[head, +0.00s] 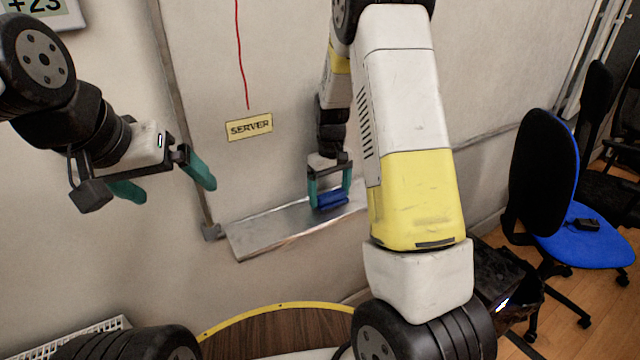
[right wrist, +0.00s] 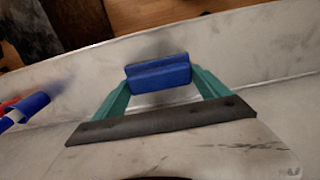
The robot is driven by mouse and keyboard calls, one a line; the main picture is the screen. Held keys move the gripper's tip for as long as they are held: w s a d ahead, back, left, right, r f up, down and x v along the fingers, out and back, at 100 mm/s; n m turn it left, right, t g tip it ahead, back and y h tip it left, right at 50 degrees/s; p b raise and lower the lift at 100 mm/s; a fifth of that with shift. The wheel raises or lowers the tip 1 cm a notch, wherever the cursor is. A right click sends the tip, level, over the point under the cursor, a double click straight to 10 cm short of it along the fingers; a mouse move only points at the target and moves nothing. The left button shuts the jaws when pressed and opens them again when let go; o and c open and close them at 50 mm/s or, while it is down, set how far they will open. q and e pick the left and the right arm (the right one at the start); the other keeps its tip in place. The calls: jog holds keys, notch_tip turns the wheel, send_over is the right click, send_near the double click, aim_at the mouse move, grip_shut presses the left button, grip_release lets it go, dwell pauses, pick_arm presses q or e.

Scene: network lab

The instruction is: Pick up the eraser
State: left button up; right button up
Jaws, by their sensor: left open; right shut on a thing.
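The blue eraser (head: 332,199) is at the metal ledge under the whiteboard in the head view. My right gripper (head: 329,198) is shut on it, with a green finger at each end. In the right wrist view the eraser (right wrist: 158,73) sits between the green fingertips of the right gripper (right wrist: 160,80). I cannot tell whether it touches the ledge. My left gripper (head: 165,185) is open and empty in front of the wall at the left, well away from the eraser.
The metal ledge (head: 270,236) runs below the board with a red line and a SERVER label (head: 249,127). A round wooden table (head: 275,330) is below. A blue chair (head: 590,235) stands at the right. Blue and red items (right wrist: 25,108) show at left in the wrist view.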

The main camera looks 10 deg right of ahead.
aim_at(329, 192)
jog(key=shift+r, duration=0.7)
notch_tip(329, 192, up, 2)
jog(key=shift+r, duration=0.15)
jog(key=s+a+r, duration=0.1)
jog(key=s+a, duration=0.1)
jog(key=s, duration=1.4)
jog(key=shift+a, duration=0.2)
jog(key=shift+r, duration=0.1)
